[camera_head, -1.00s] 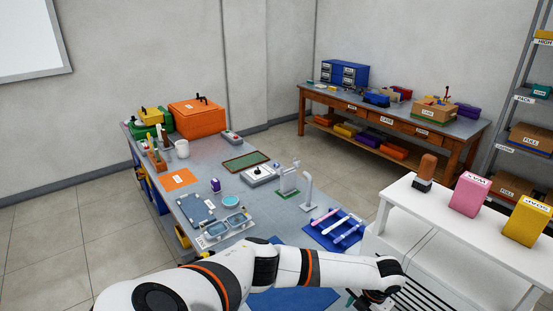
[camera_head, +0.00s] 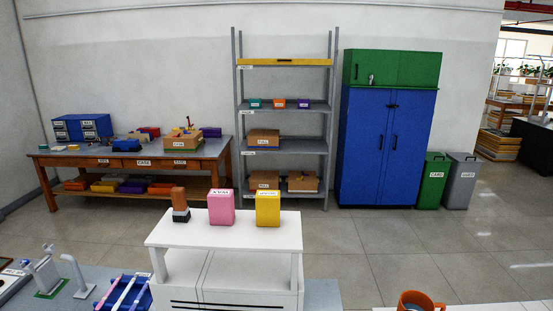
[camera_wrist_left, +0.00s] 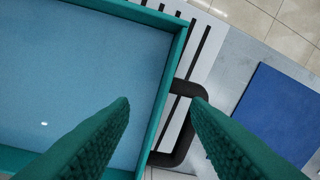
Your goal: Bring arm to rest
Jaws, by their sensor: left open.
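My left gripper (camera_wrist_left: 160,106) shows in the left wrist view as two teal, ridged fingers spread apart. A black handle (camera_wrist_left: 186,138) on the side of a teal-walled tray or drawer (camera_wrist_left: 169,75) lies between and beyond the fingers. I cannot tell whether a finger touches it. The tray's blue-grey floor is bare except for a tiny white speck. Neither arm shows in the head view, and my right gripper is in neither current view.
A white bench (camera_head: 270,237) bears a pink box (camera_head: 221,207), a yellow box (camera_head: 268,208) and a brown-handled brush (camera_head: 180,204). A blue mat (camera_wrist_left: 280,115) lies right of the handle. Open floor (camera_head: 400,255) lies right of the bench.

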